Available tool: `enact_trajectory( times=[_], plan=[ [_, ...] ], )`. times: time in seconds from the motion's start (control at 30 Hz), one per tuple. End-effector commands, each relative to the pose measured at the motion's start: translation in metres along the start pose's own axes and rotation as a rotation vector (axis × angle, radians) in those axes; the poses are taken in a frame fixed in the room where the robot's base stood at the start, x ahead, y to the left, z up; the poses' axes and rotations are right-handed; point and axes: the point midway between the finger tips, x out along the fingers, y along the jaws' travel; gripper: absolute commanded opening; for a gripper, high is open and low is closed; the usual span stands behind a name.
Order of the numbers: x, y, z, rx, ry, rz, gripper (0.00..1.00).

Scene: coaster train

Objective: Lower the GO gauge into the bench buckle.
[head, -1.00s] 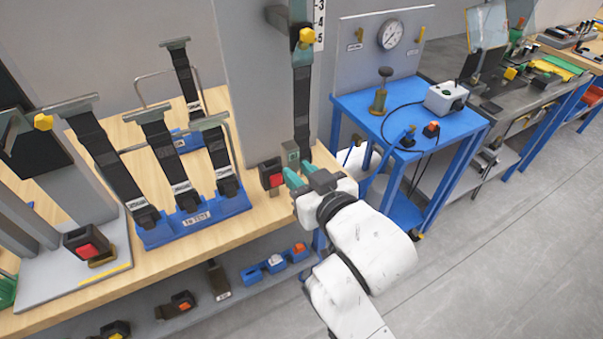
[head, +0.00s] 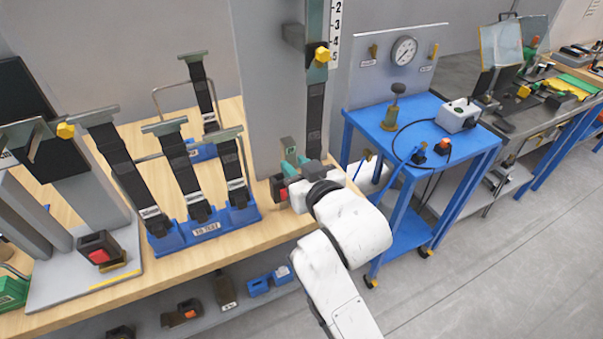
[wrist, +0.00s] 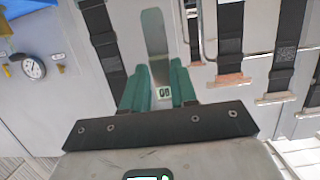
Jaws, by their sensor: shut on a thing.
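The GO gauge is a flat grey-green plate (wrist: 154,35) with a "GO" label, held between my gripper's teal fingers (wrist: 160,85) in the wrist view. In the head view the gauge's greenish top (head: 288,146) shows just above my gripper (head: 290,167). The bench buckle (head: 279,189), dark with a red button, stands at the bench's right end. My gripper is right at the buckle and hides part of it. The gauge's lower end and the buckle's slot are hidden, so I cannot tell whether they touch. The buckle is not visible in the wrist view.
A grey post with a hanging dark strap (head: 314,120) and yellow knob (head: 322,54) rises close behind my gripper. A blue rack (head: 205,228) with several strapped tongues stands left. Another red-button buckle (head: 100,249) is further left. A blue cart (head: 372,118) stands right.

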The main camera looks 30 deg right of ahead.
Motion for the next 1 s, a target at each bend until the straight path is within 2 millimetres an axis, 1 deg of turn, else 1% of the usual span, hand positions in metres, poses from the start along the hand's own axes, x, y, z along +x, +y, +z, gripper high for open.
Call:
enact_trajectory(
  times=[0.1, 0.63, 0.7, 1.0],
  plan=[
    [0.008, 0.000, -0.004, 0.000, 0.005, 0.000, 0.00],
    [0.044, 0.000, -0.013, 0.001, 0.004, 0.001, 0.00],
    [0.045, 0.000, -0.004, 0.000, 0.003, 0.000, 0.00],
    [0.048, 0.000, 0.008, -0.001, 0.004, 0.000, 0.00]
  ],
)
